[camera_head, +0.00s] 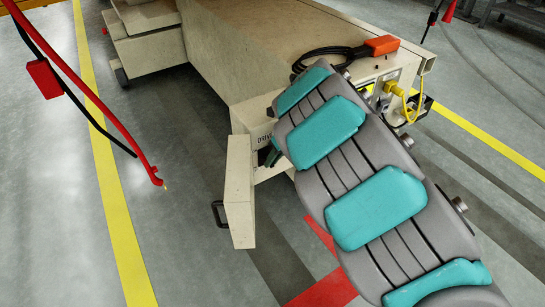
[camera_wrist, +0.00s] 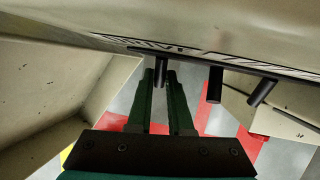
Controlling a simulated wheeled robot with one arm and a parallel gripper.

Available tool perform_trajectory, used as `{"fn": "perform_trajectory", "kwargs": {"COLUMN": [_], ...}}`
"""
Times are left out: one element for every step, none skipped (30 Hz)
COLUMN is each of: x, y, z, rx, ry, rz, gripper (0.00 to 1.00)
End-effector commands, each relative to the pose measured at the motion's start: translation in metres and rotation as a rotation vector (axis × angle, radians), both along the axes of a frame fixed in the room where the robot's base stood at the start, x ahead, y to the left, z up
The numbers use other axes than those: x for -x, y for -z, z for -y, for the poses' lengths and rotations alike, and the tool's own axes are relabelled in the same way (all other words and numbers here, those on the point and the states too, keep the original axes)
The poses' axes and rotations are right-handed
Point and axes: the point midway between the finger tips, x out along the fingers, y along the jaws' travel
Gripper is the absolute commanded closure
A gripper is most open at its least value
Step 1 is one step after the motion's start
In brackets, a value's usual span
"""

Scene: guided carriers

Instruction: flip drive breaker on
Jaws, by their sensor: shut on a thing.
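The open panel on the carrier's end carries a label of which "DRIV" (camera_head: 265,138) can be read in the head view. In the wrist view, several dark levers stick out under the lettering: one (camera_wrist: 160,72) between my fingers, a second (camera_wrist: 215,86) in the middle and a third (camera_wrist: 262,91) at the right. My gripper (camera_wrist: 162,85) is shut on the leftmost lever, its dark green fingers on either side of it. In the head view, my gripper (camera_head: 268,156) is at the panel, mostly hidden by my arm. The lettering is too cut off to match to a lever.
A beige door (camera_head: 240,192) with a black handle (camera_head: 218,213) hangs open left of the panel. An orange connector (camera_head: 381,45) and black cable lie on the carrier (camera_head: 270,40). A yellow plug (camera_head: 393,88) is at right. A red-and-black cable hangs at left (camera_head: 95,100).

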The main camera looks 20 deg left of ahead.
Motion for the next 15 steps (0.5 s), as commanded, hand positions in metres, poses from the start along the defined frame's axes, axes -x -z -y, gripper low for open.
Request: {"fn": "perform_trajectory", "kwargs": {"x": [-0.0082,-0.0094,-0.0099,-0.0107,-0.0108,-0.011,-0.0112,-0.0109,-0.0104,-0.0096,-0.0082,-0.007,-0.006,-0.0048,-0.0036], "y": [-0.0134,-0.0147,-0.0153,-0.0158,-0.0159,-0.0156,-0.016,-0.0156,-0.0153,-0.0143,-0.0128,-0.0117,-0.0106,-0.0093,-0.0079], "z": [0.0013,0.0016,0.0014,0.0019,0.0022,0.0025,0.0022,0.0015,0.0013,0.0015,0.0018,0.0012,0.0002,0.0005,0.0008], "rx": [0.006,0.011,0.018,0.024,0.029,0.038,0.042,0.049,0.057,0.063,0.072,0.081,0.088,0.095,0.106], "ry": [0.007,0.008,0.008,0.01,0.012,0.011,0.011,0.01,0.009,0.009,0.008,0.007,0.003,0.002,0.002], "rz": [0.013,0.011,0.006,0.002,-0.003,-0.009,-0.014,-0.02,-0.03,-0.04,-0.05,-0.062,-0.07,-0.08,-0.092], "gripper": [1.0,1.0,1.0,1.0,1.0,1.0,1.0,1.0,1.0,1.0,1.0,1.0,1.0,1.0,1.0]}}
